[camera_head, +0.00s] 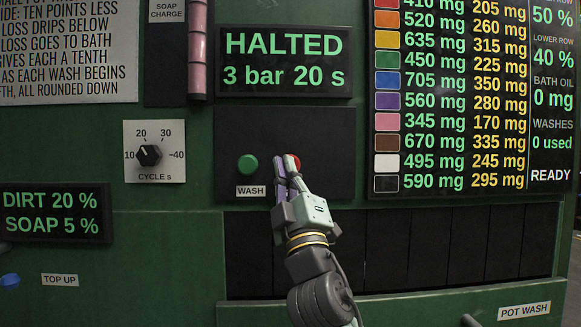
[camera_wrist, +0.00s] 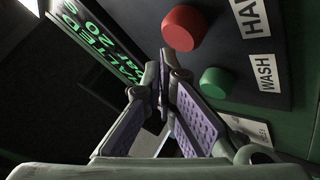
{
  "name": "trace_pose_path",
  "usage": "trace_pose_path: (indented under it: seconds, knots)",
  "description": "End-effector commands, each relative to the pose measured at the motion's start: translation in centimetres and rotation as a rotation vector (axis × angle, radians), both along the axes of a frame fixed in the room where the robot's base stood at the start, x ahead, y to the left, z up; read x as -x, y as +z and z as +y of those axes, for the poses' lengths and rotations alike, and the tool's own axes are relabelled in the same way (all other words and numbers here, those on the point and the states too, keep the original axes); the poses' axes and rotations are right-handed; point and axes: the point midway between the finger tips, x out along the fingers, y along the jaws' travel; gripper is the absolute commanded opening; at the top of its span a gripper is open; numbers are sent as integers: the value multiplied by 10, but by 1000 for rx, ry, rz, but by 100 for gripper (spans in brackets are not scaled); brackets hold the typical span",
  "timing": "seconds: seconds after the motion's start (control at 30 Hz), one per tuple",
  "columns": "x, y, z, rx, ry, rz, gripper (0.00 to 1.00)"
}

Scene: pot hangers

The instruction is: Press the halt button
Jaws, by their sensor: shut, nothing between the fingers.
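The red halt button (camera_head: 292,162) is on the dark panel, partly hidden behind my gripper in the head view. In the wrist view the red button (camera_wrist: 185,27) shows whole, beside the fingertips, with a label reading "HA" cut off by the frame edge. My gripper (camera_head: 282,163) is shut and empty, its fingers pointing up at the panel. In the wrist view my gripper (camera_wrist: 164,58) shows its purple pads, with the fingertips near the red button. A gap shows there, but I cannot tell its depth. The display above (camera_head: 283,61) reads "HALTED 3 bar 20 s".
The green WASH button (camera_head: 248,165) sits left of my gripper, close to it. A cycle dial (camera_head: 150,155) is farther left. A blue TOP UP button (camera_head: 10,281) is at lower left. A dose board (camera_head: 450,95) stands at right, with dark slats (camera_head: 470,245) below.

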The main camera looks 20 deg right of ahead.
Motion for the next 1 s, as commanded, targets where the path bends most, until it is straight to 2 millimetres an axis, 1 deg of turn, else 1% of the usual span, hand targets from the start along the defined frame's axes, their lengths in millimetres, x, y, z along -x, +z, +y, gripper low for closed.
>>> trace_pose_path:
  seconds: [0.17, 0.27, 0.6, 0.7, 0.8, 1.0]
  knots:
    - [0, 0, 0, 0, 0, 0, 0]
    - [4, 0, 1, 0, 0, -1, 0]
    - [37, 0, 10, 1, -1, -2, 0]
    - [44, 0, 12, 0, -1, -1, 0]
    - [48, 0, 14, 0, 0, 0, 0]
    - [48, 0, 14, 0, 0, 0, 0]
